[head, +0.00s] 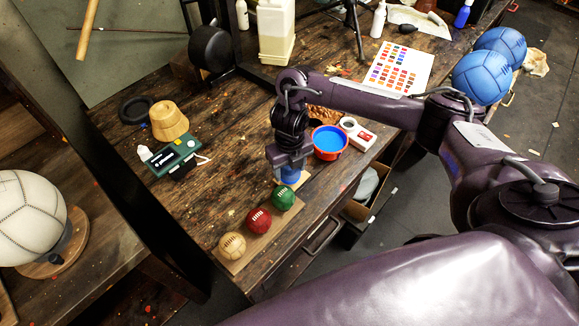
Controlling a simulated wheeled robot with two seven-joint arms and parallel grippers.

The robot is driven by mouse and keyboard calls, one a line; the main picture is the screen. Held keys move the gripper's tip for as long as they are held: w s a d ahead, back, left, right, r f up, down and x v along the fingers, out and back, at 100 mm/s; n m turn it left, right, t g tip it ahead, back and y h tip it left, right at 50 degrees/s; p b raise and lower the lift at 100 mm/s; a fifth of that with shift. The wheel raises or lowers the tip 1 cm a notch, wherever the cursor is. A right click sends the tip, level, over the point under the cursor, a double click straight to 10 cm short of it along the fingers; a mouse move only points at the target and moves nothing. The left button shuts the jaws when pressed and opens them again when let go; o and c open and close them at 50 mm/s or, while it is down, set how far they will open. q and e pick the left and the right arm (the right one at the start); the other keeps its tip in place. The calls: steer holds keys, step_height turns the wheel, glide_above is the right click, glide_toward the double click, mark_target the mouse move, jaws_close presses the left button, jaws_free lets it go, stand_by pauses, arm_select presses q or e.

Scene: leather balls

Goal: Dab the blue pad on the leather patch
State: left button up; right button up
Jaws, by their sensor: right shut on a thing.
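My right gripper (288,160) points down over the workbench and is shut on the blue pad (290,175). The pad is at or just above a small tan leather patch (304,180), and most of the patch is hidden under the pad and gripper. I cannot tell whether pad and patch touch. A red-orange bowl (329,154) with blue inside stands just right of the gripper. My left gripper is not in view.
A small white box (358,134) stands right of the bowl. A green case (174,157) and colour chart (396,67) lie farther off.

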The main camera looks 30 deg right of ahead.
steer(key=shift+f+b, duration=0.3)
steer(key=shift+f, duration=0.05)
stand_by(4.7)
stand_by(0.4)
step_height(320, 180, up, 7)
steer(key=p, duration=0.6)
stand_by(0.5)
